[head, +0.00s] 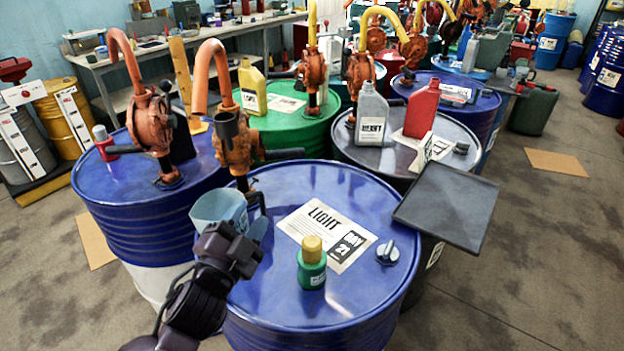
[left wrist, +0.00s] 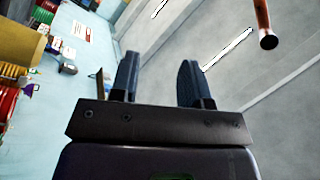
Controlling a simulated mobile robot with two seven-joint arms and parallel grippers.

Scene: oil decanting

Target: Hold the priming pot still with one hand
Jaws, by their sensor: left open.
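A pale blue, see-through cup (head: 220,207), which I take to be the priming pot, shows beside the orange-brown hand pump (head: 236,148) on the front blue drum (head: 330,190). My left gripper (head: 242,232) is just in front of and below the cup and hides its lower part. I cannot tell whether they touch. In the left wrist view the two dark fingers (left wrist: 158,82) stand apart with nothing between them. The cup does not show there. A copper-coloured spout end (left wrist: 266,38) hangs at the upper right. My right gripper is not in view.
A green bottle with a yellow cap (head: 312,262), a LIGHT label sheet (head: 318,222) and a grey cap (head: 387,253) are on the front drum. A dark tray (head: 447,205) juts out at its right. More drums with pumps crowd behind. Open floor lies right.

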